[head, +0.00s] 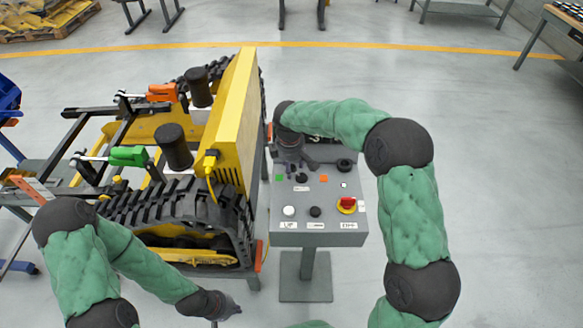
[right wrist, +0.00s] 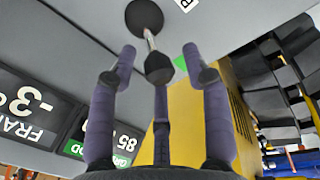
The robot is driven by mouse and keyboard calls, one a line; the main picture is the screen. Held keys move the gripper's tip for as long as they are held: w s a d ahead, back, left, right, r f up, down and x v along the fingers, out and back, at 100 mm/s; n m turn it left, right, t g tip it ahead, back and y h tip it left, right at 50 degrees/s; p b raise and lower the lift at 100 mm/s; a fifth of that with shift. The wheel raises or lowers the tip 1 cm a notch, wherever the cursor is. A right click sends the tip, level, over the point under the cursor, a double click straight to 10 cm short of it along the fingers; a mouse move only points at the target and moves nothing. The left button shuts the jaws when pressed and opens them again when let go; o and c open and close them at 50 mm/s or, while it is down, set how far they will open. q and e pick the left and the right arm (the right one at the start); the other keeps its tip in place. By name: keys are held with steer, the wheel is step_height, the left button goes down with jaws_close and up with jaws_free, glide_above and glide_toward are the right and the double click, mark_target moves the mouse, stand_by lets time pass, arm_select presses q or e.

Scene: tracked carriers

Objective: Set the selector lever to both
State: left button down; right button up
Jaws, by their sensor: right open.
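The selector lever shows in the right wrist view as a metal shaft with a black ball knob (right wrist: 158,68), rising from a round black base on the grey panel. My right gripper (right wrist: 162,78) is open, with its purple-padded fingers spread around the knob; I cannot tell whether any finger touches it. In the head view my right gripper (head: 292,165) is over the upper left of the control panel (head: 330,238) and hides the lever there. My left gripper (head: 228,308) hangs low, left of the panel's stand; its finger opening is not clear.
The panel also carries a red emergency knob (head: 347,202), a white button (head: 289,211), a black button (head: 315,211) and a black knob (head: 344,165). A yellow tracked carrier (head: 236,110) stands close on the left. Displays (right wrist: 35,108) sit beside the lever. Floor right is open.

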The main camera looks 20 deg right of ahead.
mark_target(302, 177)
steer(key=shift+f, duration=0.25)
jaws_close()
steer(key=shift+s+d, duration=0.1)
stand_by(0.7)
steer(key=shift+s+d+r+t+y+p, duration=0.1)
steer(key=shift+d+t+y+p, duration=0.1)
steer(key=shift+d+y+p, duration=0.3)
steer(key=shift+s+d+r+t+y+p, duration=0.1)
steer(key=shift+d+t+y+p, duration=0.15)
steer(key=shift+y, duration=0.45)
steer(key=shift+d+y, duration=0.25)
steer(key=shift+y, duration=0.25)
steer(key=shift+s+d+t+y+b, duration=0.25)
steer(key=shift+d+t+y+b, duration=0.25)
steer(key=shift+y+b, duration=0.7)
steer(key=shift+r, duration=0.1)
